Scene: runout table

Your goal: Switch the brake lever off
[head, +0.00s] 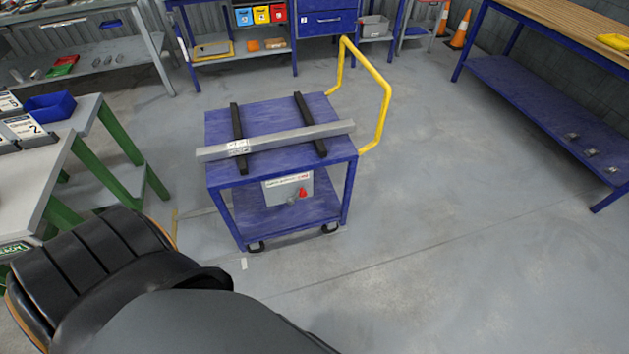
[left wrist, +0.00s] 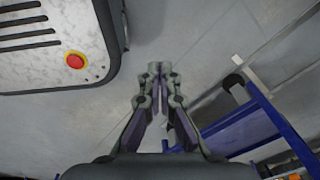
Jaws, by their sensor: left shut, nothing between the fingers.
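A small red lever (head: 303,193) sits on the front of a grey box (head: 277,192) with a label strip. The box is under the top of a blue cart (head: 217,174). The lever is small in the head view, and I cannot tell its setting for sure. My left gripper (left wrist: 154,68) is shut and empty in the left wrist view, its fingertips together over the floor. The cart's blue frame (left wrist: 262,108) is to its right, apart from it. In the head view the left gripper is hidden behind my dark arm. My right gripper is not in view.
A long grey bar (head: 290,137) lies across two black strips on the cart top. A yellow handle (head: 384,105) rises at the cart's right. A green-legged table (head: 62,175) stands left, a blue bench (head: 540,95) right. The floor right of the cart is clear.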

